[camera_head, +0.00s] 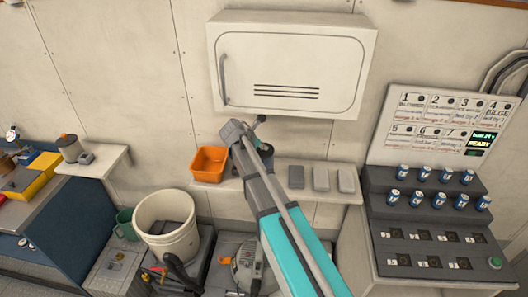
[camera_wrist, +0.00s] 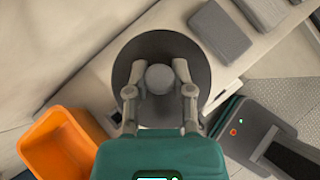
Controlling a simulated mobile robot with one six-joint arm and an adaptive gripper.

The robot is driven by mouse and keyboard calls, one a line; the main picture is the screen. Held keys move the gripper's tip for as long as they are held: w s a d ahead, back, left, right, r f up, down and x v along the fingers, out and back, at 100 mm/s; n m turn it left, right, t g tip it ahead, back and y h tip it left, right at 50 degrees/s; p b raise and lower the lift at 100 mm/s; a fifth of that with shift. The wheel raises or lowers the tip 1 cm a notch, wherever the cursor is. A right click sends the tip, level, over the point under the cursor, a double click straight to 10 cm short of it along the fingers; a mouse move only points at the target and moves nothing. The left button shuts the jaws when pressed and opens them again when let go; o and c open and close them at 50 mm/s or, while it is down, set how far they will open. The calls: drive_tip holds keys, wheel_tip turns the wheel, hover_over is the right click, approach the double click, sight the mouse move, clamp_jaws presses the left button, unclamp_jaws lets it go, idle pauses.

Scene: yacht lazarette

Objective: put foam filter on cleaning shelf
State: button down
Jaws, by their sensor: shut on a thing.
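My gripper (camera_wrist: 160,90) is shut on a light grey round knob in the wrist view. A wide dark grey disc (camera_wrist: 165,44) lies directly behind the knob; this round piece appears to be the foam filter. It is over the pale wall shelf (camera_wrist: 95,88), between the orange bin and the grey blocks. Whether it touches the shelf I cannot tell. In the head view my arm covers most of this spot, and the shelf (camera_head: 225,187) runs below the white wall cabinet. A label naming the cleaning shelf is not visible.
An orange bin (camera_head: 209,164) stands on the shelf left of my gripper. Several flat grey blocks (camera_head: 320,179) lie to its right. A white cabinet (camera_head: 290,65) hangs above. A white bucket (camera_head: 165,222) stands below left. A console with blue cans (camera_head: 424,173) is at right.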

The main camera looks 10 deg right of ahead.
sight(260, 150)
drive_tip(key=shift+d, duration=0.1)
idle(0.3)
drive_tip(key=shift+w+d, duration=0.25)
drive_tip(key=shift+w+d+f+b, duration=0.1)
drive_tip(key=shift+d+f+b, duration=0.1)
drive_tip(key=shift+f+b, duration=0.3)
drive_tip(key=shift+w+d+f+b, duration=0.1)
drive_tip(key=shift+d+f+b, duration=0.05)
drive_tip(key=shift+f+b, duration=1.1)
drive_tip(key=shift+b, duration=0.05)
drive_tip(key=shift+f, duration=0.1)
drive_tip(key=shift+c, duration=2.4)
unclamp_jaws()
